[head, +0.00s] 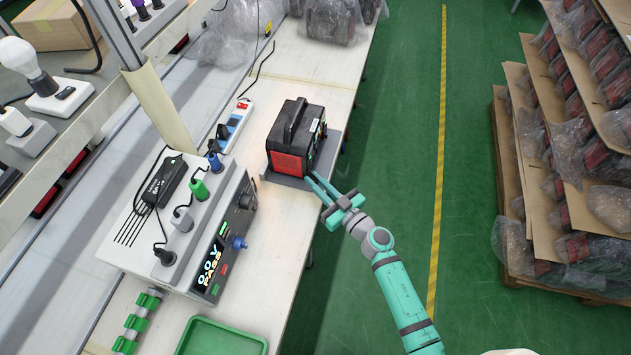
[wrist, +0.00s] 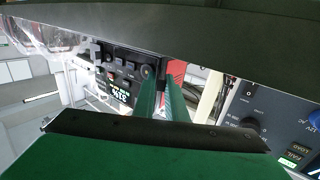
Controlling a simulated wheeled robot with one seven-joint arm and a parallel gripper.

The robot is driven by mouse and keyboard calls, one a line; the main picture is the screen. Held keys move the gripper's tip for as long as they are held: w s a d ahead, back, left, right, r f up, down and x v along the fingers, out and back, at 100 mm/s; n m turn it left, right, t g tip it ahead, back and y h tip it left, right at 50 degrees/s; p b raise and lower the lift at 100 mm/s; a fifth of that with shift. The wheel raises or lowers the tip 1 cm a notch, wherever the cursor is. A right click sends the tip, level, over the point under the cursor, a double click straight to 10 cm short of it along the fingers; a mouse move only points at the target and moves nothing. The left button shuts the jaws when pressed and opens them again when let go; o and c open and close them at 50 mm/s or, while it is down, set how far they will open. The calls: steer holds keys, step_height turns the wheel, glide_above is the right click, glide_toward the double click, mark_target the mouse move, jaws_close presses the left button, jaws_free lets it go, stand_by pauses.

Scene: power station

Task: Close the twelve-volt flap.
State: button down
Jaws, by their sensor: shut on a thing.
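The power station (head: 291,138) is a black and red box with a top handle, standing on a dark plate on the white bench. Its front panel faces right in the head view. In the wrist view the panel (wrist: 125,68) shows small ports, a lit display (wrist: 120,91) and a round socket (wrist: 147,72). My gripper (head: 312,178) is at the near end of that panel; in the wrist view its green fingers (wrist: 160,82) are close together beside the round socket. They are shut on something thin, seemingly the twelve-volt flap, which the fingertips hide.
A white tester (head: 236,225) with a display and knobs stands left of my gripper. A green tray (head: 220,338) lies at the front of the bench. A power strip (head: 234,125) lies behind. The green aisle right of the bench is clear, with packed shelves (head: 560,170) beyond.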

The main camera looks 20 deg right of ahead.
steer(key=shift+y, duration=0.3)
steer(key=n+g+y, duration=0.1)
steer(key=y, duration=0.1)
steer(key=d+n+g+y, duration=0.1)
steer(key=n+y, duration=0.1)
steer(key=shift+w+n+g, duration=0.2)
steer(key=shift+n+g, duration=0.1)
steer(key=shift+g, duration=0.1)
steer(key=shift+w+d+n+g+y, duration=0.1)
steer(key=shift+d+n+g+y, duration=0.1)
steer(key=shift+n+g+y, duration=0.5)
steer(key=shift+w+d+n+g+y, duration=0.15)
steer(key=shift+n+g+y, duration=0.45)
steer(key=shift+g, duration=0.25)
steer(key=shift+w+d+n+g+y, duration=0.1)
steer(key=shift+d+n+g+y, duration=0.1)
steer(key=shift+n+g+y, duration=0.5)
steer(key=c, duration=1.8)
jaws_free()
steer(key=shift+c, duration=0.2)
steer(key=shift+d, duration=0.15)
steer(key=v, duration=1)
steer(key=shift+d, duration=0.3)
steer(key=shift+o, duration=0.6)
steer(key=shift+s, duration=0.1)
